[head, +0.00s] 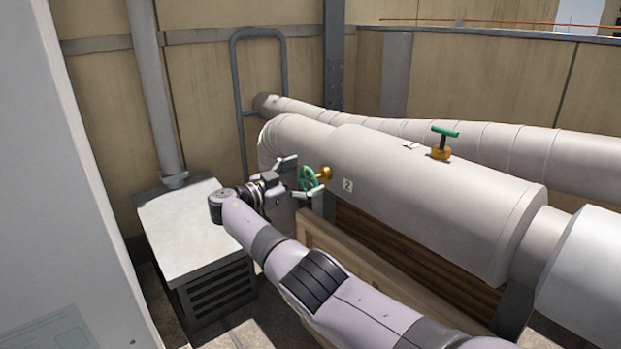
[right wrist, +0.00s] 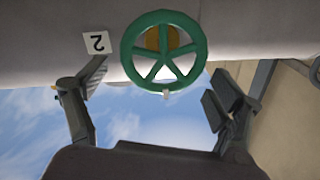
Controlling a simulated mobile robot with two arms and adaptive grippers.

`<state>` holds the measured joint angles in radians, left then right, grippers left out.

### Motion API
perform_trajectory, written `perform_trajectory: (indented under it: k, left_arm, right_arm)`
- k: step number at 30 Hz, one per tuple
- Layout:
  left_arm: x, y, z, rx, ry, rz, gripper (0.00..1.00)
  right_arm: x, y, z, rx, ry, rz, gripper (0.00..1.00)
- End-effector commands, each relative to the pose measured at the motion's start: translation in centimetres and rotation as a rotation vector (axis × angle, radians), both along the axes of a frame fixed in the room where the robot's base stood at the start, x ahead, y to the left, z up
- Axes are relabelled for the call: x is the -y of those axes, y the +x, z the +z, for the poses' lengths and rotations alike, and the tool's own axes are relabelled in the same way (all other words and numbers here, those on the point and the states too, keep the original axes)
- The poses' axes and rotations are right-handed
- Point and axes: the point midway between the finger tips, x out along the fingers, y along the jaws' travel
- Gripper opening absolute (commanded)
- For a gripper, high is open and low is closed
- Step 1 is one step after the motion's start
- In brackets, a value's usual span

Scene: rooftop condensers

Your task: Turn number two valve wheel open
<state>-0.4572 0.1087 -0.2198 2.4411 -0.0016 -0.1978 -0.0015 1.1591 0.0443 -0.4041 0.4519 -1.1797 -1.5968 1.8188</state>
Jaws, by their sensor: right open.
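The number two valve wheel (head: 308,179) is a green spoked wheel on a brass stem (head: 325,173), on the near side of a thick grey wrapped pipe. A white label "2" (head: 347,185) is beside it. My right gripper (head: 290,175) is open just left of the wheel, its fingers spread. In the right wrist view the wheel (right wrist: 163,52) stands ahead of the open gripper (right wrist: 160,105), between the two fingers' lines, and the label (right wrist: 97,43) appears upside down. No contact between fingers and rim is clear. My left gripper is out of view.
A green T-handle valve (head: 443,140) stands on top of the thick pipe (head: 420,190). A second pipe (head: 500,145) runs behind. A grey vented box (head: 180,225) stands at left, and a wooden beam (head: 345,260) lies below the pipe.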

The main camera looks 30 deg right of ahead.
Motion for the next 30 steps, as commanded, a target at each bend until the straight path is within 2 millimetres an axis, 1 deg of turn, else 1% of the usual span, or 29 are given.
perform_trajectory:
  k: [8, 30]
  left_arm:
    - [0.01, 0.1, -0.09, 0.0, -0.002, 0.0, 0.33]
    - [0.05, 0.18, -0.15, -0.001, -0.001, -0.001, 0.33]
  right_arm:
    - [0.21, 0.01, 0.02, 0.0, 0.0, 0.0, 0.87]
    - [0.17, 0.01, -0.01, 0.0, 0.0, 0.0, 0.38]
